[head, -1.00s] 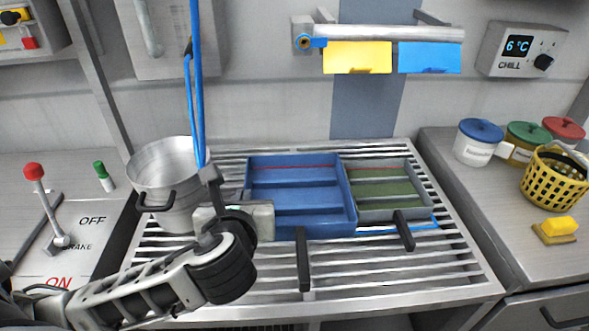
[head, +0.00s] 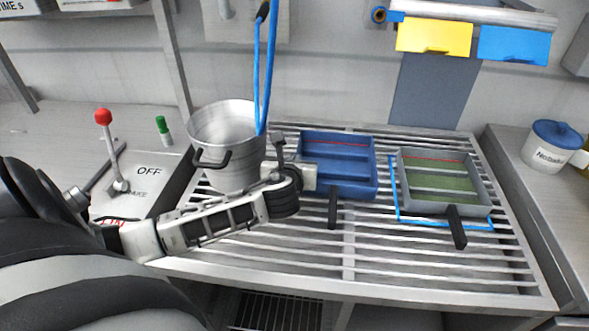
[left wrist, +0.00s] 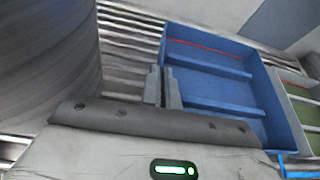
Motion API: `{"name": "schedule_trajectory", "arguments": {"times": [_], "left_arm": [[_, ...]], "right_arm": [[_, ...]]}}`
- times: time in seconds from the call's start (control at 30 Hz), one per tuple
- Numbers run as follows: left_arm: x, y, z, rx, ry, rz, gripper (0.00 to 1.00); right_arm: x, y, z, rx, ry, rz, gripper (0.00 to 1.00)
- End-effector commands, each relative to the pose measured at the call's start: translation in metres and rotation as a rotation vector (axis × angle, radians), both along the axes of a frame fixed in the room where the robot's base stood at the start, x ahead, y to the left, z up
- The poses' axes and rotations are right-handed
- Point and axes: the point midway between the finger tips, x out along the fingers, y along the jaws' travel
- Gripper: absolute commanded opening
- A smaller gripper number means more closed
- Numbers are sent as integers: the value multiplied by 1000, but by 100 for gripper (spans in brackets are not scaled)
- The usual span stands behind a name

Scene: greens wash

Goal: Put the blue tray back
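The blue tray (head: 338,167) is level at the slatted steel rack, between the metal pot and the grey tray; whether it rests on the slats I cannot tell. It also shows in the left wrist view (left wrist: 215,88). My left gripper (head: 310,177) is at its left wall. In the left wrist view its fingers (left wrist: 164,86) are close together with the wall between them. A blue outline (head: 394,192) on the rack runs along the left and front of the grey tray (head: 445,207). My right gripper is not in view.
The metal pot (head: 225,150) with blue tongs or handles standing in it is close behind my left gripper. The grey tray holds greens. Front slats (head: 390,258) are free. A red-knobbed lever (head: 104,118) stands at left, a white lidded jar (head: 552,150) at right.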

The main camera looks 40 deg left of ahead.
Motion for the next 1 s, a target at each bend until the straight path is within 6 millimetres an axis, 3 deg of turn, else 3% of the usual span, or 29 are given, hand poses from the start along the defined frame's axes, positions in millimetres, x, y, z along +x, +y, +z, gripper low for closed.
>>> {"name": "schedule_trajectory", "arguments": {"times": [0.13, 0.5, 0.6, 1.0], "left_arm": [[-1, -1, -18, -1, 1, -1, 0], [-1, -1, -22, -1, 1, -1, 0], [-1, -1, -23, -1, 2, -1, 24], [-5, -4, -18, 0, 4, -3, 24]], "right_arm": [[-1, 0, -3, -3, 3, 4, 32], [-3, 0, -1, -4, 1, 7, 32], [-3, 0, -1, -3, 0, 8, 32], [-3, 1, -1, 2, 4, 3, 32]]}}
